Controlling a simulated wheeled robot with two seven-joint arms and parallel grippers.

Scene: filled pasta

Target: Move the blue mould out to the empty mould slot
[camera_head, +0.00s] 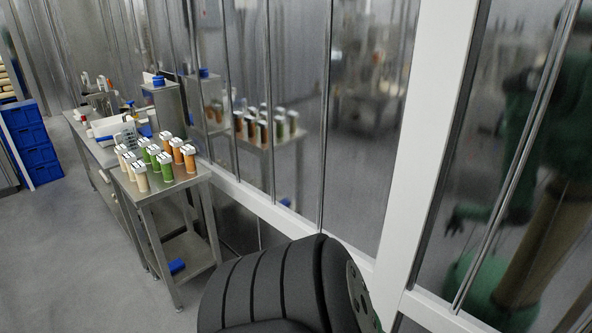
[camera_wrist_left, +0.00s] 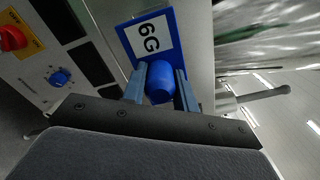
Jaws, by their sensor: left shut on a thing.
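In the left wrist view, the blue mould (camera_wrist_left: 133,40) carries a white label reading "6G" and has a rounded blue knob (camera_wrist_left: 160,88) facing me. My left gripper (camera_wrist_left: 161,82) is shut on the knob, one finger on each side. The mould sits against a grey metal machine face. How deep it sits there is hidden. In the head view I cannot make out this mould or my left gripper for certain. The empty mould slot cannot be identified in either view. My right gripper is in neither view.
The wrist view shows a control panel with a red switch (camera_wrist_left: 13,38) and a blue knob (camera_wrist_left: 60,77). In the head view, several filled jars (camera_head: 161,163) stand on a steel table (camera_head: 150,190). Blue crates (camera_head: 29,147) are at left. A glass wall frame (camera_head: 425,130) runs along the right.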

